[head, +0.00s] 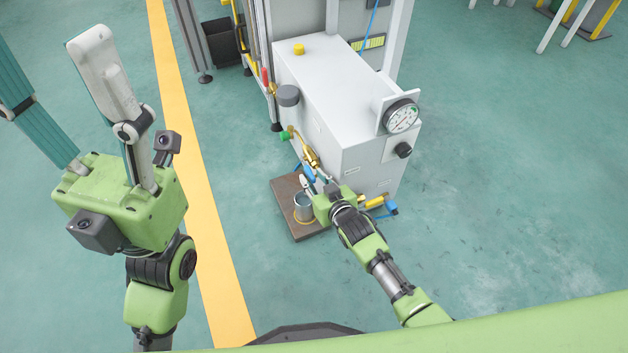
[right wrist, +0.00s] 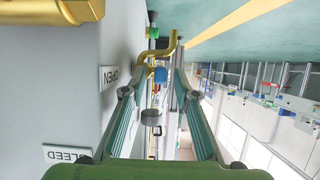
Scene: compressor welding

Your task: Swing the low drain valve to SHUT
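A pale grey cabinet (head: 335,105) stands on the floor in the head view. Brass valve fittings (head: 313,158) show on its left face, with a blue part below them. In the right wrist view a bent brass pipe (right wrist: 166,52) and a blue part (right wrist: 160,74) appear between or beyond my right fingertips; contact cannot be told. My right gripper (head: 312,180) is low beside this face; its fingers are spread in the right wrist view (right wrist: 158,85). My left gripper (head: 58,65) is open and empty at the left, away from the cabinet. The drain valve's handle is not clearly identifiable.
A grey bucket (head: 303,207) stands on a brown board (head: 282,187) close to my right gripper. A yellow and blue fitting (head: 376,202) sits low on the cabinet's front. OPEN (right wrist: 108,77) and BLEED (right wrist: 68,154) labels show nearby.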

